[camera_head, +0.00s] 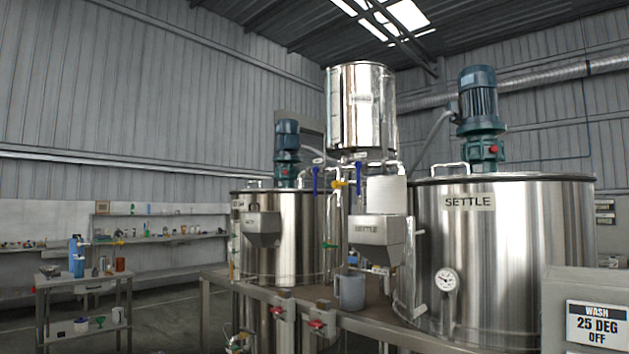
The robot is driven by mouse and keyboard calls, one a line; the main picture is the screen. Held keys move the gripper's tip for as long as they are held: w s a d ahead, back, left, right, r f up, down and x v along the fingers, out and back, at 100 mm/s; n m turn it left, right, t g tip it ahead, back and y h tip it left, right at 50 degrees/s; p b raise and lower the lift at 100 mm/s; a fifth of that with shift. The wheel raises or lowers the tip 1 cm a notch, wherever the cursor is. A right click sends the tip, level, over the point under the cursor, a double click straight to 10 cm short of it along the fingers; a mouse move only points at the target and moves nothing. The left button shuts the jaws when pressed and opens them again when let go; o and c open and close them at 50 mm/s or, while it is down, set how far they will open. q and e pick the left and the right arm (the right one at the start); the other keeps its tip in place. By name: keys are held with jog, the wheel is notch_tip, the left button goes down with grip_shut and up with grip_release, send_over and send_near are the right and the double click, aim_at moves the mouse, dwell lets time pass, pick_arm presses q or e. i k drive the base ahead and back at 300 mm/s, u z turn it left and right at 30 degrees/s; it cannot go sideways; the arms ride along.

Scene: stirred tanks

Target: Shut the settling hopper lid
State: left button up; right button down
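The settling hopper (368,238) is a steel box with a sloped underside, marked SETTLE, on the front left of the large SETTLE tank (500,250). A pale flat panel (388,194) stands upright at the hopper's back edge; it looks like its lid, raised open. The hopper's inside is hidden from this low angle. Neither of my grippers shows in the view.
A second hopper (263,229) hangs on the smaller tank (305,260) to the left. Blue-handled valves (316,180) and pipes stand between the tanks. A grey jug (350,291) stands on the bench below. A control box (583,300) reads WASH 25 DEG OFF.

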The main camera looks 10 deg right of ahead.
aim_at(385, 194)
jog(key=u, duration=0.55)
jog(key=i, duration=2.3)
jog(key=z, duration=1.05)
